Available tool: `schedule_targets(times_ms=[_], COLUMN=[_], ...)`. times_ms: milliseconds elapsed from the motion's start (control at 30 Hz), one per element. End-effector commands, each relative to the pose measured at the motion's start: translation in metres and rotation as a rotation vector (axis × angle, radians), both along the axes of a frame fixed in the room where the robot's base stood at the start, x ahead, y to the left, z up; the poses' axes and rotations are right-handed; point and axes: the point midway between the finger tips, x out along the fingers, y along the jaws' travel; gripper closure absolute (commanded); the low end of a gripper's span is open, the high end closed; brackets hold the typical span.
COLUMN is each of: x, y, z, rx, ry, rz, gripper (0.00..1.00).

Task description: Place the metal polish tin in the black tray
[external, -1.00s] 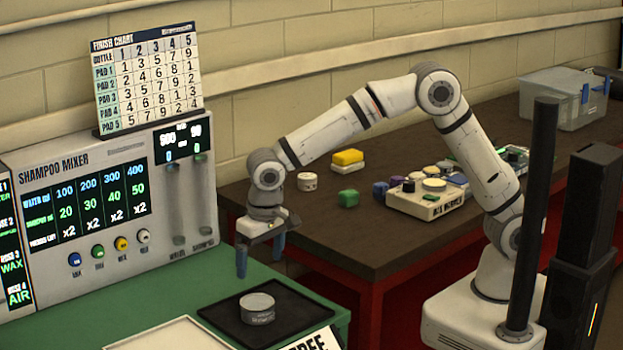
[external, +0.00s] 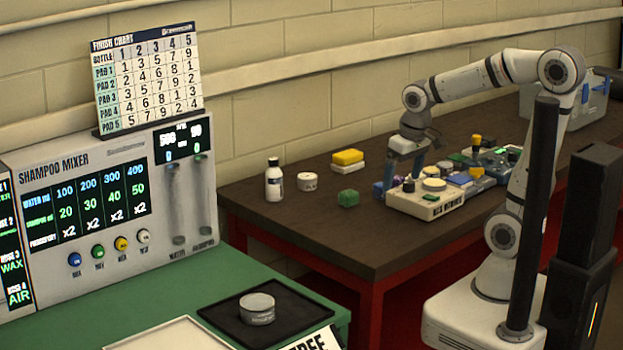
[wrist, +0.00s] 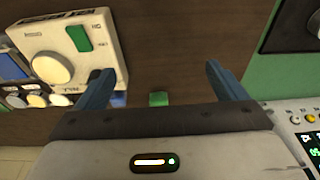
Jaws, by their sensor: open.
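The metal polish tin (external: 257,308), a round silver-grey tin, sits upright in the black tray (external: 215,317) on the green bench. The tray lies flat and the tin is inside its rim. My gripper (external: 404,172) is over the brown bench, well away from the tray, beside a white control box (external: 425,204). In the wrist view my gripper (wrist: 158,88) has its two blue fingers spread apart with nothing between them.
A green block (external: 348,198), a white bottle (external: 274,182), a white tin (external: 307,181) and a yellow-and-white block (external: 348,159) stand on the brown bench. A shampoo mixer (external: 90,220) stands at the left. The brown bench's front area is clear.

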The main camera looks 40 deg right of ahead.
Motion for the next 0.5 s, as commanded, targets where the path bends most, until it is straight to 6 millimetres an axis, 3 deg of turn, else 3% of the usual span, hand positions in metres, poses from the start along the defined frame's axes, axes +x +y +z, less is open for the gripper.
schedule_targets(times_ms=[33, 100, 200, 500], x=[-0.015, -0.032, -0.049, -0.057], y=[-0.018, -0.034, -0.048, -0.053], z=[-0.002, -0.007, -0.012, -0.016], rx=[-0.001, -0.006, -0.013, -0.016], ry=[-0.012, -0.019, -0.025, -0.027], rz=[-0.018, -0.022, -0.025, -0.022], gripper=[0.09, 0.09, 0.09, 0.09])
